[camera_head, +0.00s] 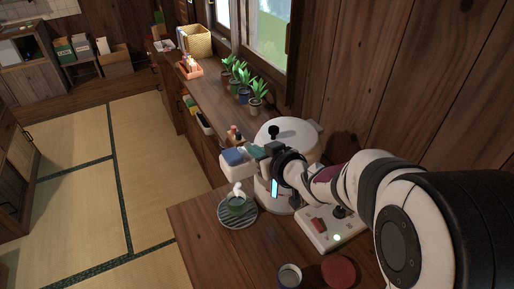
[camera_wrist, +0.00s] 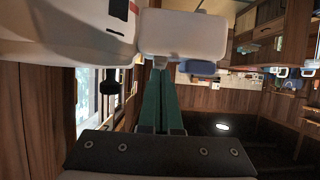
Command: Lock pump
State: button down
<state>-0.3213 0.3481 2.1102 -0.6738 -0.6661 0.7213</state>
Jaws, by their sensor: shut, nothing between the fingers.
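The pump pot (camera_head: 285,132) is a large white round pot with a black knob (camera_head: 273,131) on its lid. A white spout housing (camera_head: 237,168) sticks out from its front, with a blue piece (camera_head: 233,156) on top. My gripper (camera_head: 256,150) has green fingers and is over the front of the pot, beside the blue piece. The fingers (camera_wrist: 160,72) are shut and empty, with tips close to the housing. I cannot tell whether they touch it.
A white switch panel (camera_head: 322,232) with a red switch and green light lies right of the pot. A can (camera_head: 289,277) and a red round lid (camera_head: 338,270) are in front. Potted plants (camera_head: 243,82) line the back.

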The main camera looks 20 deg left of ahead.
jog(key=shift+r, duration=0.65)
jog(key=v, duration=1.1)
jog(key=shift+s+d, duration=0.3)
